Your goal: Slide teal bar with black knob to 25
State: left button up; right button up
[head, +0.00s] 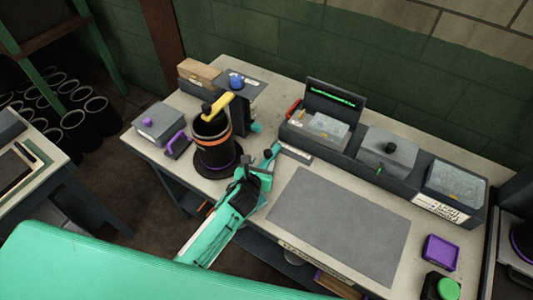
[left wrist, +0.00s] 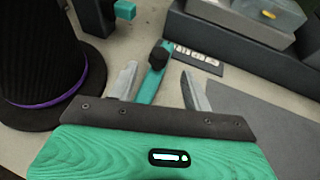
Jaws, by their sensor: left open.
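In the left wrist view the teal bar (left wrist: 149,88) runs up between my fingers, with the black knob (left wrist: 158,56) just beyond the fingertips. A small plate with a pale marked scale (left wrist: 197,56) lies right of the knob; its numbers are too small to read. My left gripper (head: 259,168) is open, its two fingers (left wrist: 158,76) on either side of the bar. Contact cannot be told. My right gripper is not in view.
A black ribbed cylinder (head: 213,143) with an orange band and a yellow lever (head: 218,105) stands close left of my gripper. A dark tray unit (head: 342,146) runs along the back. A grey mat (head: 340,225) lies clear on the right.

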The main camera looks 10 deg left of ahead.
aim_at(268, 154)
pick_arm(q)
jog(key=shift+p+x, duration=0.3)
jog(key=shift+x, duration=2.7)
jog(key=shift+d, duration=0.1)
grip_shut()
